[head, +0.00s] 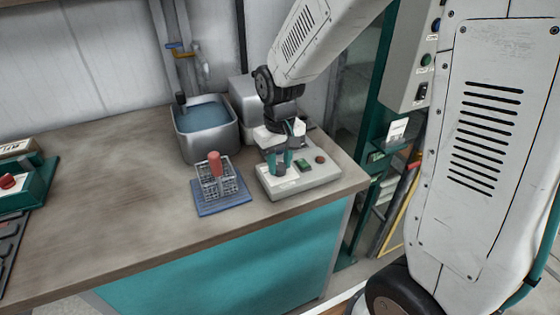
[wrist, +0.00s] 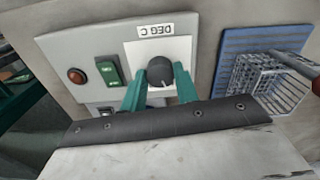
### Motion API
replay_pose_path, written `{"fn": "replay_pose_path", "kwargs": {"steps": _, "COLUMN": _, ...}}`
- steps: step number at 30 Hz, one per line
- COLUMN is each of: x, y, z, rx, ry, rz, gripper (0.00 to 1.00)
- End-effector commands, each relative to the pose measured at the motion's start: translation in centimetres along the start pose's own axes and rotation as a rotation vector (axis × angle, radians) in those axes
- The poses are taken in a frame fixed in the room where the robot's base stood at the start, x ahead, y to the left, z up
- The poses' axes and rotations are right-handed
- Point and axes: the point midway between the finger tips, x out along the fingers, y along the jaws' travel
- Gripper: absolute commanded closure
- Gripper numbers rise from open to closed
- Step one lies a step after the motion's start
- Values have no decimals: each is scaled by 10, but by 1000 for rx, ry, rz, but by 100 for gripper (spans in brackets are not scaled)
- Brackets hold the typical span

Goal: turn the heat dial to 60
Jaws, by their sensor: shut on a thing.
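The heat dial (wrist: 160,71) is a dark round knob with a pale pointer mark, on a white square plate under a "DEG C" label (wrist: 155,28) in the wrist view. It sits on a pale control box (head: 325,177), which stands near the bench's right end in the head view. My gripper (head: 288,164) reaches down to the box from above. In the wrist view its two green fingers (wrist: 158,88) are shut on the dial, one on each side. The dial is hidden by my gripper in the head view. Scale numbers are not readable.
The control box also has a green switch (wrist: 107,70) and a red-brown button (wrist: 76,76). A wire basket with a red handle (head: 215,165) stands on a blue mat (head: 220,207) to the left. Behind is a metal water bath (head: 207,148). The bench's front middle is clear.

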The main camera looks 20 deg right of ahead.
Motion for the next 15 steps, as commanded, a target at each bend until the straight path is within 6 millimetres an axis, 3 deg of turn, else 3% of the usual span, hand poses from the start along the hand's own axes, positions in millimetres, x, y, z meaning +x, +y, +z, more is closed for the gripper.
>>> {"fn": "replay_pose_path", "kwargs": {"steps": 2, "x": -1, "y": 0, "z": -1, "rx": 0, "ry": 3, "rz": 0, "gripper": 93}}
{"fn": "replay_pose_path", "kwargs": {"steps": 3, "x": -1, "y": 0, "z": -1, "rx": 0, "ry": 3, "rz": 0, "gripper": 64}}
{"fn": "replay_pose_path", "kwargs": {"steps": 5, "x": -1, "y": 0, "z": -1, "rx": 0, "ry": 2, "rz": 0, "gripper": 48}}
{"fn": "replay_pose_path", "kwargs": {"steps": 15, "x": -4, "y": 0, "z": -1, "rx": -1, "ry": 3, "rz": 0, "gripper": 48}}
